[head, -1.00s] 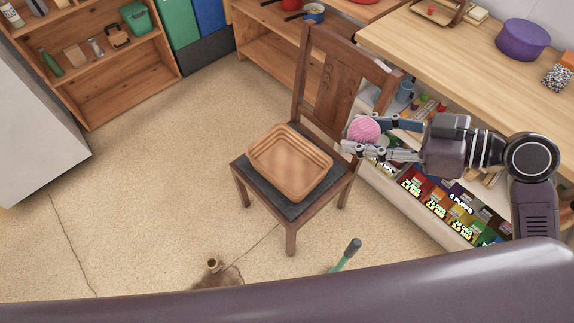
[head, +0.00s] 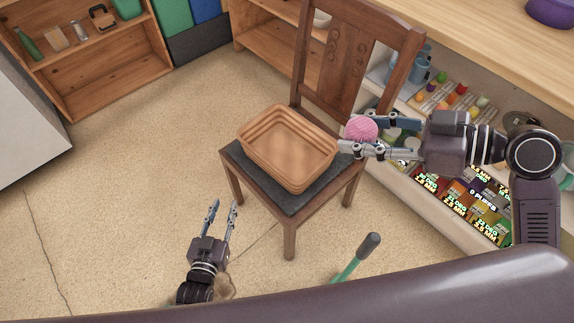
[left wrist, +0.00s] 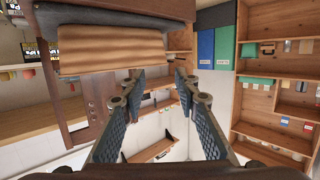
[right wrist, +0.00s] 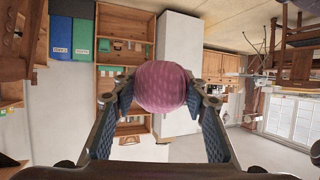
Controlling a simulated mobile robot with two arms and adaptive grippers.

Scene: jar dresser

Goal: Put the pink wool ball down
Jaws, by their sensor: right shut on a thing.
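The pink wool ball (head: 362,129) is between the fingers of my right gripper (head: 366,137), which is shut on it. The ball also shows in the right wrist view (right wrist: 161,87), between both fingertips. It is held in the air to the right of the wooden tray (head: 250,134) on the chair, near the chair's backrest. My left gripper (head: 222,204) is open and empty, low in front of the chair, to the left of its front leg. In the left wrist view the left fingers (left wrist: 157,90) stand apart with nothing between them.
The chair (head: 289,226) has a dark seat and a tall back. A shelf with paints and boxes (head: 440,192) stands to the right under a wooden worktop (head: 470,35). A green-handled tool (head: 358,256) stands in front. Open floor (head: 130,170) lies to the left.

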